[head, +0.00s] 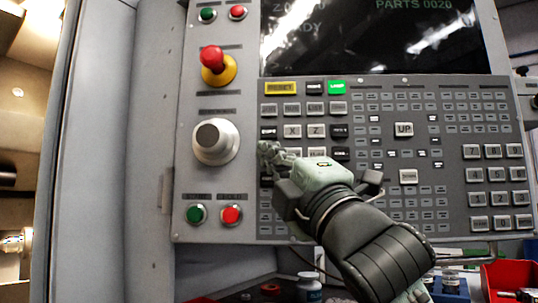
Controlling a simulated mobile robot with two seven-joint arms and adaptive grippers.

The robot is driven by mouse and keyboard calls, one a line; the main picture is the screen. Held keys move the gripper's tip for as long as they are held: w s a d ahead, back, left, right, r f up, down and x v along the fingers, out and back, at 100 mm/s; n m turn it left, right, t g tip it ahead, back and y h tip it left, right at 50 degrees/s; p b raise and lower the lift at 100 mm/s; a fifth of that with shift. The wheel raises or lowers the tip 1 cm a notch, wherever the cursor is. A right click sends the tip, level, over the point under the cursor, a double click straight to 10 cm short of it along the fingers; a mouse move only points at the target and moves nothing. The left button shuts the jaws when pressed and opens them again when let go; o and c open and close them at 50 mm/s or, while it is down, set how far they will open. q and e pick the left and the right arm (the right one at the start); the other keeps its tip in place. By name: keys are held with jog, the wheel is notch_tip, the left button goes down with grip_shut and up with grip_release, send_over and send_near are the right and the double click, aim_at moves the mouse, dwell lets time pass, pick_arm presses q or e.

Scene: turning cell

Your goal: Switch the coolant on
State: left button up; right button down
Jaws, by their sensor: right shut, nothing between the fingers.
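The machine's control panel (184,165) fills the middle of the head view, with rows of small keys whose labels are mostly too small to read. My right gripper (268,150) is shut and empty. Its fingertips are in front of the left edge of the keypad, just right of the large grey knob (214,141). I cannot tell whether they touch a key. The gripper and forearm hide several lower-left keys. No key marked for coolant is readable. My left gripper is not in view.
A red emergency stop (213,59) on a yellow base sticks out at the upper left. Green (196,214) and red (231,215) buttons sit below the knob. A dark screen (370,35) is above the keys. A red bin (509,278) and small containers stand below the panel.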

jog(key=shift+w, duration=0.4)
jog(key=shift+w+d+p, duration=0.1)
jog(key=shift+w+p, duration=0.2)
jog(key=shift+w, duration=0.1)
dwell(0.5)
jog(key=shift+s, duration=0.8)
jog(key=s, duration=0.3)
jog(key=s+p, duration=0.1)
jog(key=s, duration=0.1)
jog(key=shift+a, duration=0.35)
dwell(0.7)
